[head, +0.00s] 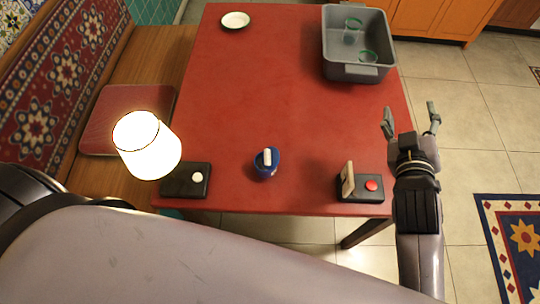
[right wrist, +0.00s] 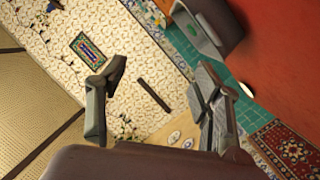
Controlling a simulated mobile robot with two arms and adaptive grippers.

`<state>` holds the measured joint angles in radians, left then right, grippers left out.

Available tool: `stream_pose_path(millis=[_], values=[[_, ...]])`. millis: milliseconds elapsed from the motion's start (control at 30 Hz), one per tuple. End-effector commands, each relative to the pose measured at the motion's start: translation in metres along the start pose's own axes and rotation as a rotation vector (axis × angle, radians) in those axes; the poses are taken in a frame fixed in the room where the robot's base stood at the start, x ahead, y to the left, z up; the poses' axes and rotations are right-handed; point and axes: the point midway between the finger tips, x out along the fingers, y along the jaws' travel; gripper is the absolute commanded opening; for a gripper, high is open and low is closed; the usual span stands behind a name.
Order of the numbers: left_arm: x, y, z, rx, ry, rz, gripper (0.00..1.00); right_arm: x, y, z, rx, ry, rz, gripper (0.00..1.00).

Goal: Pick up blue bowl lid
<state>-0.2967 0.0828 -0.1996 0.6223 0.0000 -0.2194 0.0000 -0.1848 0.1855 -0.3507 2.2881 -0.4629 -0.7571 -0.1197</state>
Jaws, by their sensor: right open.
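A small dark blue bowl (head: 266,170) stands near the front edge of the red table, left of my right gripper. A white piece (head: 267,156) sticks up from its top like a handle; I cannot tell the lid apart from the bowl at this size. My right gripper (head: 411,118) is open and empty beyond the table's right edge, well apart from the bowl. Its spread fingers also show in the right wrist view (right wrist: 157,105), with nothing between them and no bowl in sight. My left gripper is out of view.
The red table (head: 260,90) has a clear middle. A grey bin (head: 353,72) with green-rimmed items stands at the back right, a white plate (head: 235,20) at the back left.

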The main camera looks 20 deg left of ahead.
Motion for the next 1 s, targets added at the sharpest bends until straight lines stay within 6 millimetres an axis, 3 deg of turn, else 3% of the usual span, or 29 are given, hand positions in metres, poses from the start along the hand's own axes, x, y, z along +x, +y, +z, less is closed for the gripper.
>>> stream_pose_path(millis=[33, 133, 200, 300, 367, 433, 533, 633, 733, 767, 900, 1000], values=[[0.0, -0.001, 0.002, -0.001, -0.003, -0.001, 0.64, 0.005, 0.015, -0.052, -0.09, 0.169, 0.065, 0.6], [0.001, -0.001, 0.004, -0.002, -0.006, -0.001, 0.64, -0.009, 0.028, -0.152, -0.296, 0.511, 0.194, 0.6], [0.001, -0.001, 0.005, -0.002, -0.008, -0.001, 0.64, -0.035, 0.023, -0.214, -0.453, 0.751, 0.28, 0.6], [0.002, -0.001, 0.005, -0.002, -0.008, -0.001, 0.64, -0.086, -0.002, -0.282, -0.698, 1.084, 0.392, 0.6], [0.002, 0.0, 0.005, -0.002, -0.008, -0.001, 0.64, -0.119, -0.026, -0.307, -0.855, 1.28, 0.452, 0.6], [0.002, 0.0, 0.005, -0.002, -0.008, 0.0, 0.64, -0.154, -0.061, -0.321, -1.053, 1.502, 0.51, 0.6], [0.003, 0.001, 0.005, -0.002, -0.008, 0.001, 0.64, -0.192, -0.115, -0.312, -1.357, 1.803, 0.567, 0.6], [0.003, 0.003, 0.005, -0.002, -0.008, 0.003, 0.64, -0.205, -0.163, -0.276, -1.693, 2.077, 0.576, 0.6], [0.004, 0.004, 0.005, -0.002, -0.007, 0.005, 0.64, -0.192, -0.191, -0.224, -2.045, 2.302, 0.519, 0.6], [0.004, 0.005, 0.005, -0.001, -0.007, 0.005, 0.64, -0.184, -0.194, -0.209, 2.039, -2.233, -0.463, 0.6], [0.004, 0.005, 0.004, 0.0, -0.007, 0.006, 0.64, -0.143, -0.188, -0.15, 1.913, -1.871, -0.215, 0.6], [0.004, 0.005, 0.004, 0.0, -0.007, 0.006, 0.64, -0.119, -0.173, -0.126, 1.856, -1.708, -0.093, 0.6]])
